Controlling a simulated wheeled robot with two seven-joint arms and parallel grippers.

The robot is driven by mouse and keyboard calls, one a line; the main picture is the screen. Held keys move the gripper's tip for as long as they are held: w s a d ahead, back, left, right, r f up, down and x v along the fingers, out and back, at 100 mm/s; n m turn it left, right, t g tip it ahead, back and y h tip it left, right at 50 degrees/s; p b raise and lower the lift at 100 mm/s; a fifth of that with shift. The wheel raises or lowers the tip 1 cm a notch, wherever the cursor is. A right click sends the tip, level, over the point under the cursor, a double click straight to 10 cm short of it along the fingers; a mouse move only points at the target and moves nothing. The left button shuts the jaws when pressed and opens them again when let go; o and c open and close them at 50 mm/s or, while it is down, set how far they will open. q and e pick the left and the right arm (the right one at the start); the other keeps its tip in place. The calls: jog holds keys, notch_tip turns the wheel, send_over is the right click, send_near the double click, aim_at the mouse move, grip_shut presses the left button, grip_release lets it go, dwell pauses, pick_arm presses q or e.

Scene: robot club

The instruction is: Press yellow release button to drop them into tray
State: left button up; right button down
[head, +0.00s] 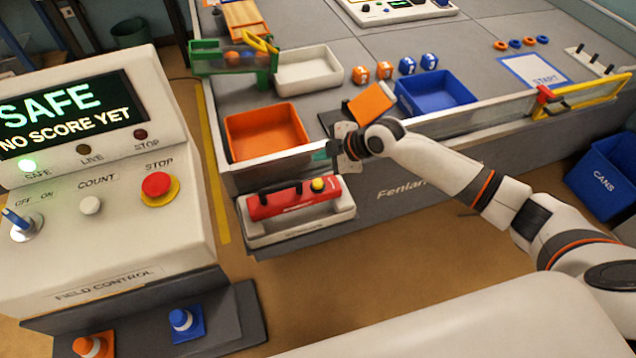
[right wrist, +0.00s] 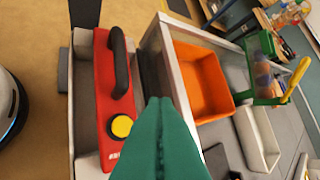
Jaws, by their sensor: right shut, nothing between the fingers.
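A red case (head: 291,200) with a black handle and a round yellow button (head: 318,184) sits in a white holder (head: 300,232) on the near side of the table. It also shows in the right wrist view (right wrist: 103,75), with the yellow button (right wrist: 121,126). My right gripper (head: 321,154), with teal fingers, is shut and empty. It is above the button in the head view, apart from it. A green holder (head: 207,63) with a yellow lever (head: 262,42) contains orange and blue balls. A white tray (head: 279,88) stands beside it, empty. My left gripper is out of view.
An orange bin (head: 232,140) and a blue bin (head: 402,103) stand on the table behind a low clear wall. A control console (head: 120,225) with a red stop button (head: 156,184) stands at left.

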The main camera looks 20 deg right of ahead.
aim_at(316, 182)
notch_tip(316, 182, down, 8)
jog(key=b, duration=0.5)
jog(key=shift+b, duration=0.4)
dwell(1.4)
jog(key=shift+f+b, duration=0.35)
jog(key=shift+f+b, duration=0.5)
jog(key=shift+f, duration=0.1)
dwell(0.6)
jog(key=shift+r, duration=0.1)
jog(key=shift+r+p, duration=0.85)
jog(key=shift+r, duration=0.1)
notch_tip(316, 182, up, 5)
jog(key=p, duration=0.4)
